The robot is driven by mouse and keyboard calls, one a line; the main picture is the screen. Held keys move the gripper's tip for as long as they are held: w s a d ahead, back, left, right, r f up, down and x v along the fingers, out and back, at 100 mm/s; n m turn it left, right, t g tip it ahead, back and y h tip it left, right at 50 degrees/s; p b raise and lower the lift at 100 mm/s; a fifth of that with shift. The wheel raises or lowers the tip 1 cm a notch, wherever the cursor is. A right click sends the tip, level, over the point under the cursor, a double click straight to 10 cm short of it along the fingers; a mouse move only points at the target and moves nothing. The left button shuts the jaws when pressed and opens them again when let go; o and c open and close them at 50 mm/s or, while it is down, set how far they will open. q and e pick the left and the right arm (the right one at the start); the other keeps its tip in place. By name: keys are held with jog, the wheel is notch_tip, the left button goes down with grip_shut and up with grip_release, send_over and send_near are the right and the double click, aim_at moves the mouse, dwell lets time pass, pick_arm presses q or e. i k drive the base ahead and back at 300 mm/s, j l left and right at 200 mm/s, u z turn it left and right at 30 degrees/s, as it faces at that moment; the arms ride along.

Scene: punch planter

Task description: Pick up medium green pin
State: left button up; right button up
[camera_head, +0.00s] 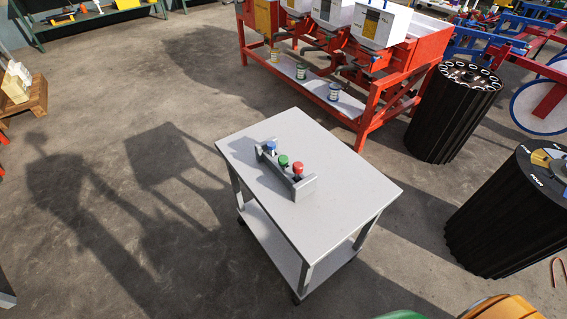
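A green pin (283,160) stands in the middle of a small grey rack (303,186) on a light grey wheeled cart (340,190). A blue pin (270,146) is to its upper left in the same rack, and a red pin (298,168) is to its lower right. Only the upper parts of the pins show; the rack hides the rest. Neither of my grippers is in view.
A red machine frame (362,130) with white hoppers stands behind the cart. Black ribbed bins (440,125) stand on the right. A wooden pallet (30,105) is at the far left. The floor left of the cart is open, with shadows across it.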

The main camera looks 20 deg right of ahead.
aim_at(282, 159)
jog(key=i+j+z, duration=0.4)
jog(key=j+z, duration=0.2)
jog(key=i+j+z, duration=0.15)
jog(key=j+z, duration=0.15)
jog(key=i+j+z, duration=0.1)
jog(key=j+z, duration=0.5)
jog(key=j, duration=0.2)
jog(key=j+z, duration=0.3)
jog(key=j, duration=0.15)
jog(key=i, duration=0.05)
